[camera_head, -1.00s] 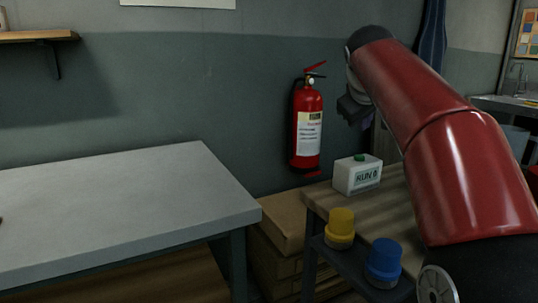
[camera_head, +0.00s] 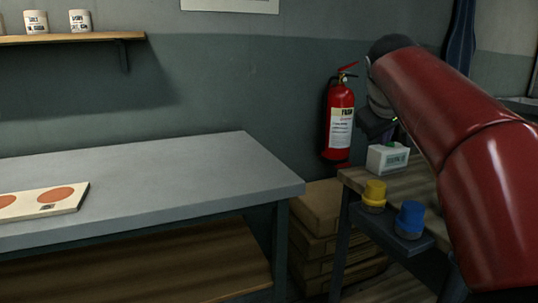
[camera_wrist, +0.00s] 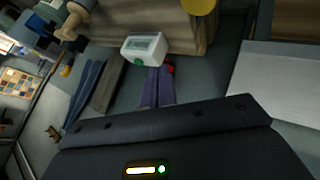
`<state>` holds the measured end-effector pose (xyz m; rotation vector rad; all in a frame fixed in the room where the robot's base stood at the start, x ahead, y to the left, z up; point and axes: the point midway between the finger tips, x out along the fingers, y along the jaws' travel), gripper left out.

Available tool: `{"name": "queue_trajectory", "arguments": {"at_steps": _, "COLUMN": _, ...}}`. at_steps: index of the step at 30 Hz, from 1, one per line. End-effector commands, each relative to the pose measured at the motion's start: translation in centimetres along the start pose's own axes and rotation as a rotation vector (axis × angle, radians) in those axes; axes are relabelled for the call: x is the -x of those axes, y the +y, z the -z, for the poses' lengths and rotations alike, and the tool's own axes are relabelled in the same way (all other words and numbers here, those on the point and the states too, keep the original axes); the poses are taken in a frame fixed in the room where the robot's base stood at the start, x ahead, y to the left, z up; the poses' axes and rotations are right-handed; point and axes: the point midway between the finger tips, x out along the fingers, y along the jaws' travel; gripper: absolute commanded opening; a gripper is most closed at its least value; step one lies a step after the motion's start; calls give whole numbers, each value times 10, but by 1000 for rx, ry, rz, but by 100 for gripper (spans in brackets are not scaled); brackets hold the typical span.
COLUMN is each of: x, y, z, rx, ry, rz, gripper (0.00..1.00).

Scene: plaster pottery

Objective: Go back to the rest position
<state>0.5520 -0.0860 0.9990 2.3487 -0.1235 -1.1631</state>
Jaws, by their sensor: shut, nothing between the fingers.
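My red arm (camera_head: 465,150) rises on the right of the head view, raised in front of the wooden bench. My gripper (camera_head: 376,126) shows there as a dark shape beside the fire extinguisher, partly hidden by the arm. In the wrist view, my gripper (camera_wrist: 158,72) has its two narrow fingers together with nothing between them. The fingers appear close to the white box with a green button (camera_wrist: 145,47) in that picture, but I cannot tell the distance. The box (camera_head: 387,158) stands on the wooden bench (camera_head: 408,184) in the head view.
A fire extinguisher (camera_head: 339,120) hangs on the wall. The grey table (camera_head: 170,180) is mostly clear, with a board with orange discs (camera_head: 70,203) at left. Cardboard boxes (camera_head: 318,208) are stacked between.

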Motion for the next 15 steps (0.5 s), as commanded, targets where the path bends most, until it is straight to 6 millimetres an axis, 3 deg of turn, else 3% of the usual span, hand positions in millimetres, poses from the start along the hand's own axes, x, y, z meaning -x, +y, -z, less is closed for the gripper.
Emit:
{"name": "queue_trajectory", "arguments": {"at_steps": 8, "x": 14, "y": -53, "z": -40, "rx": -33, "ry": -27, "rz": 45, "gripper": 0}}
{"name": "queue_trajectory", "arguments": {"at_steps": 11, "x": 18, "y": -77, "z": -67, "rx": -61, "ry": -40, "rz": 71, "gripper": 0}}
{"name": "queue_trajectory", "arguments": {"at_steps": 15, "x": 24, "y": -122, "z": -127, "rx": -133, "ry": -65, "rz": 128, "gripper": 0}}
